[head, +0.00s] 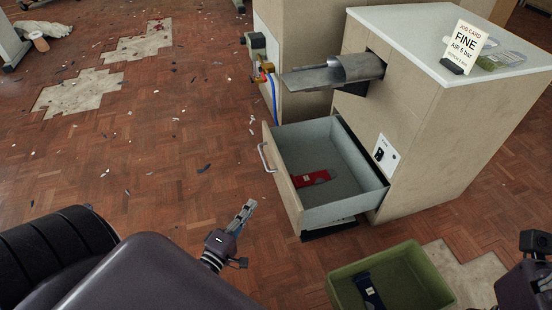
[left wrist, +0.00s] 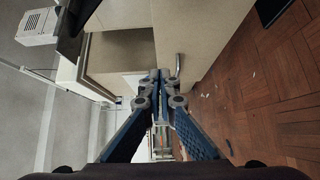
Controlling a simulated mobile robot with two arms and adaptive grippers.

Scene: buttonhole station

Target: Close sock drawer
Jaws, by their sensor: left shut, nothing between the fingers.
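The sock drawer (head: 284,184) is pulled out of the beige cabinet. Its front panel has a metal handle (head: 265,158), and a red folded item (head: 311,178) lies inside. My left gripper (head: 247,207) is shut and empty, in front of the drawer panel and apart from it, on the near-left side. In the left wrist view the shut fingertips (left wrist: 160,77) appear beside a beige panel (left wrist: 193,37) with a metal handle (left wrist: 178,66). Part of my right arm's end (head: 535,272) shows at the right edge; its fingers are not clear.
The cabinet (head: 465,135) carries a job card (head: 467,46) on its white top. A grey metal arm (head: 330,76) juts out above the drawer. A green bin (head: 438,275) with a dark blue item stands on the floor close by. Scattered chips lie on the open wooden floor at left.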

